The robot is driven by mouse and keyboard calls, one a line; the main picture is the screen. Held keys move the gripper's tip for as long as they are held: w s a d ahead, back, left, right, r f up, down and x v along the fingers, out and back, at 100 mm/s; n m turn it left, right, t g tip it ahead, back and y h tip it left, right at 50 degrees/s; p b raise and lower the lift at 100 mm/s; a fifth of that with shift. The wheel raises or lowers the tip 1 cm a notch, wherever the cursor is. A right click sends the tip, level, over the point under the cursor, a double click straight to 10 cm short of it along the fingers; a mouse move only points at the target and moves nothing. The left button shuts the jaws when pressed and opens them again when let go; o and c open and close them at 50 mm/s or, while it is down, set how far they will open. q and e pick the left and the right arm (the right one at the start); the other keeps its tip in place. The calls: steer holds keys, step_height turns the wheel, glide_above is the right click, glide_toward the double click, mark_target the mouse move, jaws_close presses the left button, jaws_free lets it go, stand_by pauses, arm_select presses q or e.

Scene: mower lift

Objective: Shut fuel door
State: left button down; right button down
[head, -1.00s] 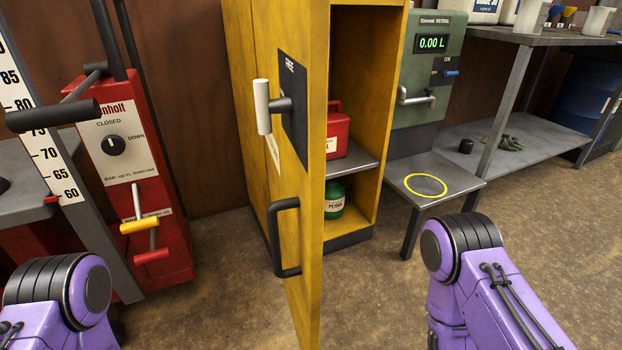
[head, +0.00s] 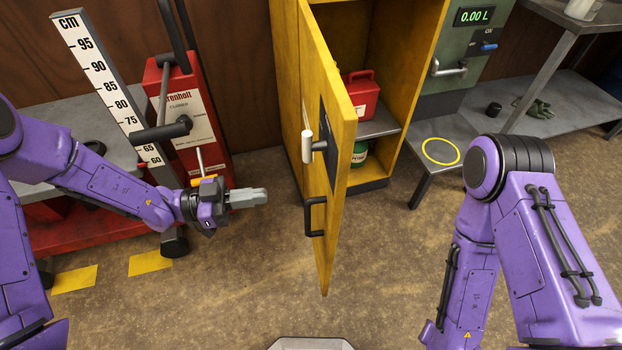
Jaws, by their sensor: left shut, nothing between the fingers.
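The yellow fuel cabinet's door (head: 338,190) stands open and swung out toward me in the head view. It has a black pull handle (head: 315,217) low down and a white-tipped lever (head: 307,147) above it. Inside the cabinet (head: 397,140) a red fuel can (head: 362,96) is on the shelf and a green can (head: 359,154) is below. My left gripper (head: 262,197) is shut and empty, to the left of the door and apart from its handle. My right arm is at the right, and its gripper is out of the frame.
A red lift unit (head: 185,120) with levers and a centimetre scale (head: 107,85) stands left, behind my left arm. A grey stand with a yellow ring (head: 441,151) and a green petrol pump (head: 468,58) are right of the cabinet. Open floor lies before the door.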

mark_target(326, 188)
arm_select(q)
steer(key=d, duration=0.4)
steer(key=w+d, duration=0.1)
steer(key=d, duration=0.3)
steer(key=w+d, duration=0.1)
steer(key=d, duration=0.3)
steer(key=shift+w, duration=0.1)
